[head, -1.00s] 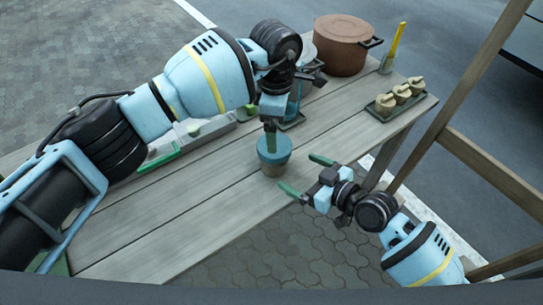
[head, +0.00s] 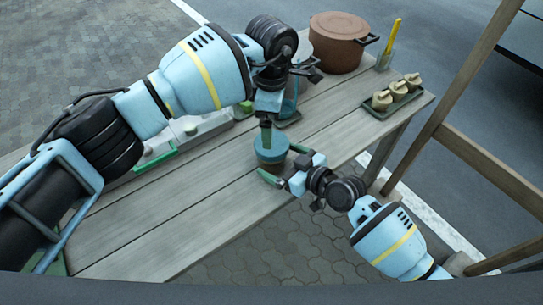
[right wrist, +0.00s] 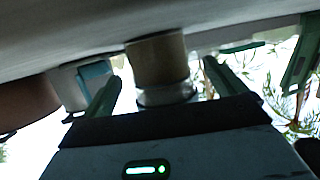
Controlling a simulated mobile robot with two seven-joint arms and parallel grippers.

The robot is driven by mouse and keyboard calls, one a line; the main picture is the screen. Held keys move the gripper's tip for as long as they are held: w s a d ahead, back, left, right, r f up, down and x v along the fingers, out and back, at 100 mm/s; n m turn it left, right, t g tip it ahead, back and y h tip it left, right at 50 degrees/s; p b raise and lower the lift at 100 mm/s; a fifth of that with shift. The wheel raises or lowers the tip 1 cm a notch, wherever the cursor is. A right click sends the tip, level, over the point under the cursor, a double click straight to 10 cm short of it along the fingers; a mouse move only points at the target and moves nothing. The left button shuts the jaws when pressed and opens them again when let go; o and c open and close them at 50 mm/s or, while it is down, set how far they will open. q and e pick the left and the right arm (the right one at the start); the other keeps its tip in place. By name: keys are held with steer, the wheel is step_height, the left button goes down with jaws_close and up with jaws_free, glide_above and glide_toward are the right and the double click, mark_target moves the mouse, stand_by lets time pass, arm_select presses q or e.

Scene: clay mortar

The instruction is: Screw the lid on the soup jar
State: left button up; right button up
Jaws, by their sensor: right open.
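The soup jar (head: 271,160) stands upright near the table's front edge, with a teal top and a brownish lower body. In the right wrist view, a tan body (right wrist: 157,57) with a glassy, silvery part below it shows between my fingers. I cannot clearly tell the lid from the jar. My left gripper (head: 266,138) points straight down at the teal top; its fingers show edge-on, so their gap is hidden. My right gripper (head: 276,160) is open, with one finger on each side of the jar at the front. Contact is not clear.
A brown pot (head: 337,43) stands at the table's back. Right of it are a cup with a yellow-handled tool (head: 394,40) and a tray (head: 413,99) of several pale pieces. My left arm partly hides items behind it. The table's front left (head: 160,225) is clear.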

steer(key=shift+w+a+f, duration=0.2)
steer(key=shift+w+a, duration=0.25)
steer(key=c, duration=1.7)
arm_select(q)
steer(key=shift+n, duration=0.4)
arm_select(e)
steer(key=shift+c, duration=1.4)
arm_select(q)
steer(key=n, duration=1.5)
steer(key=shift+n, duration=0.4)
steer(key=n, duration=0.6)
